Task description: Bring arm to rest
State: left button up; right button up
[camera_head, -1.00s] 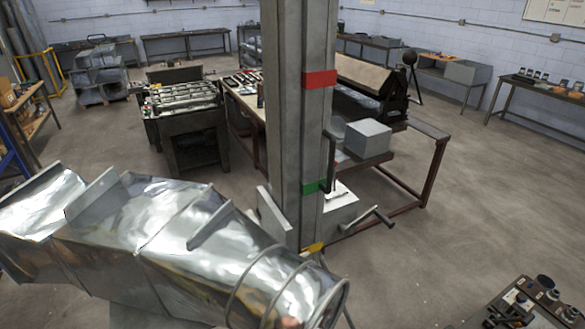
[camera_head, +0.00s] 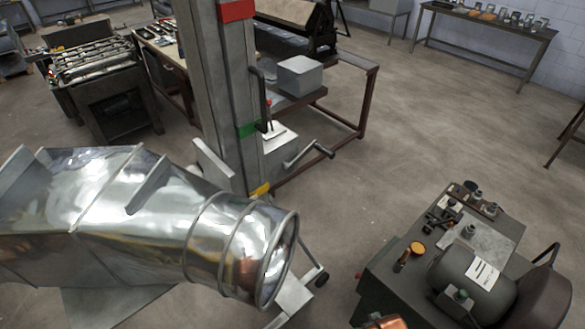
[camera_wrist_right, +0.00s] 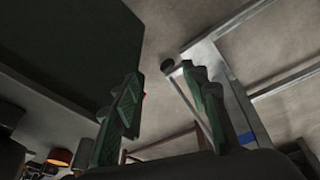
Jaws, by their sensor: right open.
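My right gripper (camera_wrist_right: 166,105) shows in the right wrist view with its two green fingers spread apart and nothing between them. Grey floor and a pale metal frame (camera_wrist_right: 222,85) show beyond the fingers. A dark green surface (camera_wrist_right: 70,45) fills the upper left of that view, apart from the fingers. Neither gripper can be made out in the head view, and the left one is not seen. A large shiny metal duct (camera_head: 150,215) lies across the lower left of the head view, its round open end facing right.
A dark machine bench (camera_head: 385,275) with a motor-like drum (camera_head: 470,285) stands at lower right. Open floor (camera_head: 400,130) lies between them and the back tables.

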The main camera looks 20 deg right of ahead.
jog(key=s+a+f+g+b, duration=0.1)
jog(key=s+f+b, duration=0.1)
jog(key=f, duration=1.1)
jog(key=s+f+b, duration=0.2)
jog(key=s+f, duration=0.1)
jog(key=f, duration=1)
jog(key=s+f+n+g+b, duration=0.1)
jog(key=s+f+b, duration=0.3)
jog(key=s+f, duration=1.4)
jog(key=shift+s+a+f+y+b, duration=0.15)
jog(key=shift+a+f+y+b, duration=0.2)
jog(key=shift+f, duration=0.4)
